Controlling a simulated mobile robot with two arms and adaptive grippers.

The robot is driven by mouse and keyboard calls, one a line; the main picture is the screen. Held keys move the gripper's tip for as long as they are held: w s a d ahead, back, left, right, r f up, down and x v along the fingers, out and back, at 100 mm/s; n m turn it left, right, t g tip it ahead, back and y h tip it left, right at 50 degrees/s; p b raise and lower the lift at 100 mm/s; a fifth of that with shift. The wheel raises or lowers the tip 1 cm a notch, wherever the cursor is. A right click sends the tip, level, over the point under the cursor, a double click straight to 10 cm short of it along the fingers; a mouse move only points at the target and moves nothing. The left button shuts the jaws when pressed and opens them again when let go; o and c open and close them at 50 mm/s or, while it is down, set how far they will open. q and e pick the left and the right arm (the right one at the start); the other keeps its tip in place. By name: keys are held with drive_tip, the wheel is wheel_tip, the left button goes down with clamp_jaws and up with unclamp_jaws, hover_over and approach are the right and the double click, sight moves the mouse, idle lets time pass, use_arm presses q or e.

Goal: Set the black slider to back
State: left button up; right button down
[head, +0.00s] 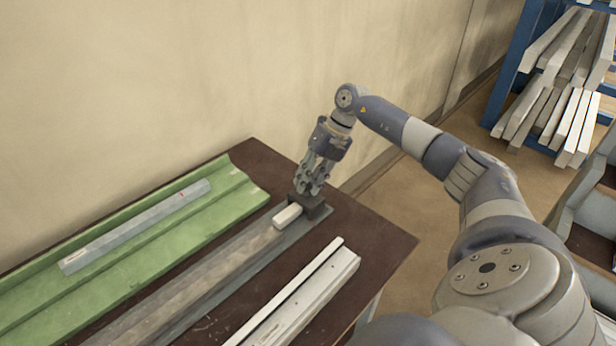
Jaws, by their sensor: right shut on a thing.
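The black slider (314,209) is a small dark block at the far right end of a grey rail (290,243) on the bench. My right gripper (308,190) points down from above and is shut on the slider; its fingers hide part of it. A pale block (287,215) sits just left of the slider, at the end of a long weathered bar (215,275) lying along the rail. I cannot tell whether slider and pale block touch. My left gripper is not in view.
A green channel tray (130,262) holding a grey level-like bar (135,226) lies left of the rail. A white profile (300,300) lies to its right. The brown bench top (375,245) is clear at the right corner. A blue rack (515,70) with several profiles stands beyond.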

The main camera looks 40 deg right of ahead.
drive_tip(key=shift+d, duration=0.3)
drive_tip(key=c, duration=1.3)
unclamp_jaws()
drive_tip(key=shift+s+d, duration=0.1)
drive_tip(key=shift+r, duration=0.1)
drive_tip(key=shift+r, duration=0.35)
drive_tip(key=v, duration=1.1)
drive_tip(key=shift+d, duration=0.2)
